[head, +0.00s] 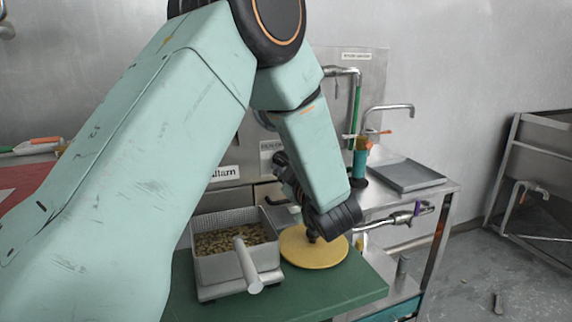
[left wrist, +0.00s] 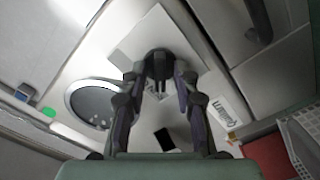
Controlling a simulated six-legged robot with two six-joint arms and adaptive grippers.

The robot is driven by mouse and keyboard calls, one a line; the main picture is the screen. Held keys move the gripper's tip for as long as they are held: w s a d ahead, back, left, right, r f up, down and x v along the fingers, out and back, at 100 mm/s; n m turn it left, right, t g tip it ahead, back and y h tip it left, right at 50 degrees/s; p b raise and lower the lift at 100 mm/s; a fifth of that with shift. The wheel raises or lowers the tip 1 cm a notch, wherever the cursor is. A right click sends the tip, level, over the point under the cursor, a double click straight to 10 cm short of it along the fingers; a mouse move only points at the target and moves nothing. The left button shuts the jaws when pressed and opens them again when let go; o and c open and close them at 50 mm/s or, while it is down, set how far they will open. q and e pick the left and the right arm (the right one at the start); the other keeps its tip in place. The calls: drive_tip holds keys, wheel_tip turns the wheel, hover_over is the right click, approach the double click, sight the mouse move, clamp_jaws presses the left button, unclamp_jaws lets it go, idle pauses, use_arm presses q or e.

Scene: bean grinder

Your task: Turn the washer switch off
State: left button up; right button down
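My left gripper (left wrist: 158,82) points at a pale panel in the left wrist view, its two dark fingers spread apart. A dark knob-like part (left wrist: 157,64), which looks like the switch, shows between and just beyond the fingertips, in front of a pale square plate (left wrist: 125,47). I cannot tell whether the fingers touch it or which way it is set. In the head view the left gripper (head: 286,178) is small and dark, partly behind my forearm, close to the labelled metal front. The switch is hidden there. My right gripper is not in view.
A green board (head: 335,288) holds a grey bin of beans (head: 208,268) and a yellow disc (head: 318,254), below my left arm. A steel counter with a sink tray (head: 408,174) and taps stands to the right. The left wrist view shows a round metal-rimmed opening (left wrist: 72,96).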

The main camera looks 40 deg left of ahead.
use_arm(q)
drive_tip(key=shift+a+f, duration=0.1)
drive_tip(key=shift+c, duration=1.3)
drive_tip(key=shift+w, duration=0.1)
clamp_jaws()
drive_tip(key=shift+m+p, duration=0.5)
drive_tip(key=shift+p, duration=0.25)
drive_tip(key=m+p, duration=0.2)
drive_tip(key=p, duration=0.1)
drive_tip(key=m+p, duration=0.3)
drive_tip(key=p, duration=0.1)
drive_tip(key=shift+r+m, duration=0.2)
drive_tip(key=shift+m, duration=0.1)
drive_tip(key=shift+f+m+p, duration=0.1)
drive_tip(key=shift+m+p, duration=1.7)
drive_tip(key=shift+p, duration=0.1)
